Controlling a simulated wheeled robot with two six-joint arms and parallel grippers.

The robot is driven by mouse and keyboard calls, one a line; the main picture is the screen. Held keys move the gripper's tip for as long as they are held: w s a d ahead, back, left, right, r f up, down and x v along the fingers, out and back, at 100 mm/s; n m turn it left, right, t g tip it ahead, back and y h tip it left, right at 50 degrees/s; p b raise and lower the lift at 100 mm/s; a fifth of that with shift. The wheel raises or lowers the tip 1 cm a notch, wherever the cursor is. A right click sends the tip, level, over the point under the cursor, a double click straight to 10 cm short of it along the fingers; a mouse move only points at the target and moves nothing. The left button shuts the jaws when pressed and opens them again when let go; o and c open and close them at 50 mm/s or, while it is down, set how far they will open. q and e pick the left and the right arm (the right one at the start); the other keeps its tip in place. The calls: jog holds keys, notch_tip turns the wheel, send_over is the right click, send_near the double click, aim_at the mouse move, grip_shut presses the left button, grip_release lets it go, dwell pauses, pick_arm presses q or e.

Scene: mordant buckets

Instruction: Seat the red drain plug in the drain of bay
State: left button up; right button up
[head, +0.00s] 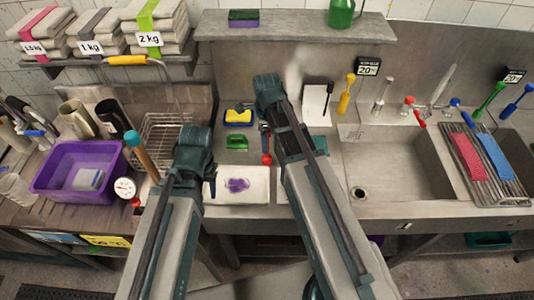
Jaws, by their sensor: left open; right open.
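My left gripper (193,143) is over the counter to the left of the white tray; its fingers are largely hidden. My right gripper (268,92) is farther back, between the yellow-blue sponge and the white board, its fingers also hard to make out. Neither holds anything that I can see. A drain (358,193) shows as a dark round hole in the floor of the steel sink basin (395,165). A small red object (266,159) lies beside my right arm; I cannot tell whether it is the red drain plug.
A white tray (255,198) with a purple patch lies in front. A purple tub (46,172) stands at left, a wire basket (158,132) behind my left arm. A rack (472,185) with red and blue cloths spans the right side. The basin looks empty.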

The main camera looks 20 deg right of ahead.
jog(key=shift+f, duration=0.6)
pick_arm(q)
jog(key=shift+f, duration=0.45)
pick_arm(e)
jog(key=shift+r, duration=0.1)
grip_shut()
